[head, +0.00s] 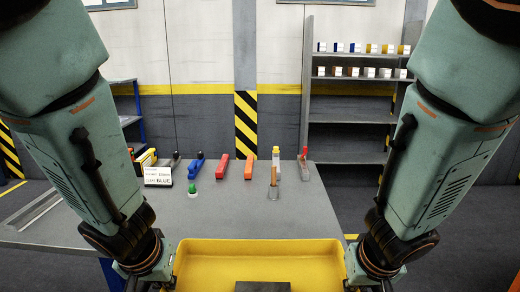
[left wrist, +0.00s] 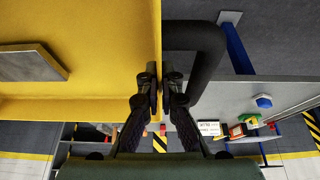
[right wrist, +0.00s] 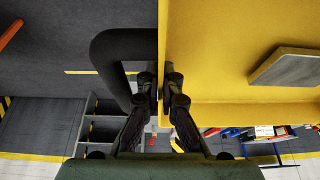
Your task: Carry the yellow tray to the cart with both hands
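The yellow tray (head: 258,246) is at the bottom middle of the head view, between my arms, with a grey slab (head: 262,286) in it. My left gripper (left wrist: 162,90) is shut on the tray's end wall, one finger each side, next to a black loop handle (left wrist: 205,50). My right gripper (right wrist: 160,90) is shut on the opposite end wall, beside another black handle (right wrist: 110,60). In the head view my arms hide most of both grips. Dark floor shows beside the tray in both wrist views. I cannot identify the cart in any view.
A grey table (head: 240,222) stands just beyond the tray, with colored tools, a green button (head: 193,190) and a sign (head: 158,176). Grey shelves (head: 350,115) with small boxes stand at the back right. An orange bar (right wrist: 10,34) shows at the right wrist view's left edge.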

